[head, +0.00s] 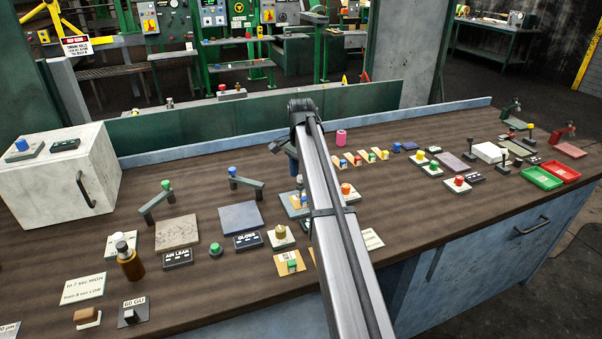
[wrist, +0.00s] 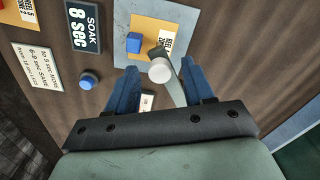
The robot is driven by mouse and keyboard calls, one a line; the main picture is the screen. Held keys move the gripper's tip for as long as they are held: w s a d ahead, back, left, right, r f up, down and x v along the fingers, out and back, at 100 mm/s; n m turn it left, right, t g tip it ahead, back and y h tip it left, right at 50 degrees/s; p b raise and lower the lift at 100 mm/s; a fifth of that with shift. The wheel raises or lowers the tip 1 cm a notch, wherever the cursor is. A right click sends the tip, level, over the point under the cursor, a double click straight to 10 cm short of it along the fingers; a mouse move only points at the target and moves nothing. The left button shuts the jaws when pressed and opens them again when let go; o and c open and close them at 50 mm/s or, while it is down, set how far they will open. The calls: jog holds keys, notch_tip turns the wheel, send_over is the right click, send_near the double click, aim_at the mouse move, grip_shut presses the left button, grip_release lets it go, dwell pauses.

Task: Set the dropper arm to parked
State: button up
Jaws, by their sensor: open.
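In the wrist view, a grey swing arm with a pale round knob (wrist: 160,72) stands between my fingers; I take it as the dropper arm, though no label naming it is readable. It reaches over a grey plate (wrist: 130,25) with a yellow pad (wrist: 148,28) and a blue block (wrist: 134,42). My gripper (wrist: 160,77) is open, with its blue fingers on either side of the arm; contact cannot be told. In the head view my gripper (head: 292,155) is partly hidden behind my own arm, above the plate (head: 289,206). The lower part of the swing arm is hidden.
A blue button (wrist: 88,82) and a "SOAK 8 sec" display (wrist: 83,27) lie left of the plate. In the head view, green-knobbed (head: 165,186) and blue-knobbed (head: 234,172) swing arms stand to the left. A white box (head: 50,190) fills the far left. Small fixtures crowd the bench.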

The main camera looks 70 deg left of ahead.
jog(key=shift+c, duration=0.3)
grip_shut()
jog(key=shift+a, duration=0.15)
dwell(0.3)
jog(key=a+m, duration=1.1)
jog(key=m, duration=0.5)
jog(key=shift+w+a, duration=0.4)
dwell(0.4)
jog(key=shift+o, duration=0.3)
grip_release()
